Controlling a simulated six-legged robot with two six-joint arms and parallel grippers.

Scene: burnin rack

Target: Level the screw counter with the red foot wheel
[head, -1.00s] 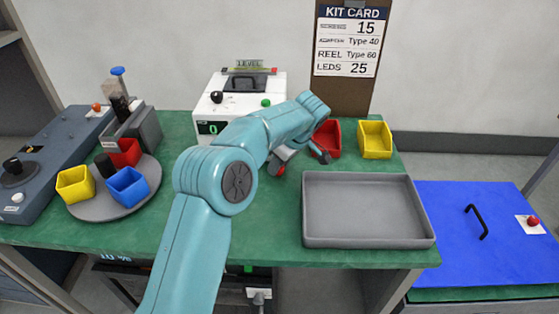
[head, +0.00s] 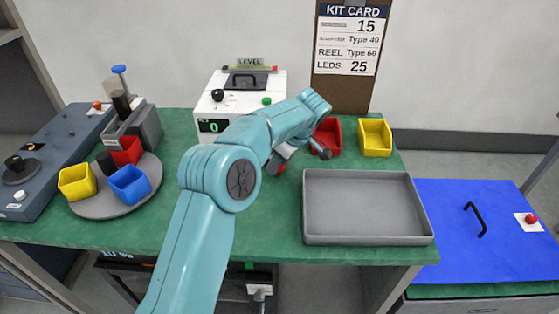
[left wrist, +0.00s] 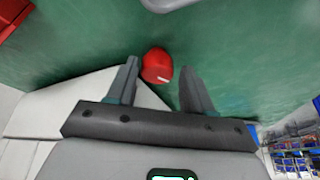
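The screw counter (head: 212,108) is a white box with a small green-digit display, a black knob, a green button and a LEVEL strip (head: 250,66) on top. It stands at the back of the green bench, partly behind my left arm. The level's bubble is too small to read. The red foot wheel (head: 281,169) shows just below my left gripper, at the counter's near right corner. In the left wrist view the red wheel (left wrist: 157,62) lies between the two fingers of my left gripper (left wrist: 160,75). The fingers are open with gaps on both sides. My right gripper is out of view.
A grey tray (head: 309,237), a red bin (head: 327,137) and a yellow bin (head: 375,140) lie right of the arm. A turntable (head: 107,207) with small bins stands left. A blue panel (head: 440,225) is beyond the bench's right edge. Bench front is mostly clear.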

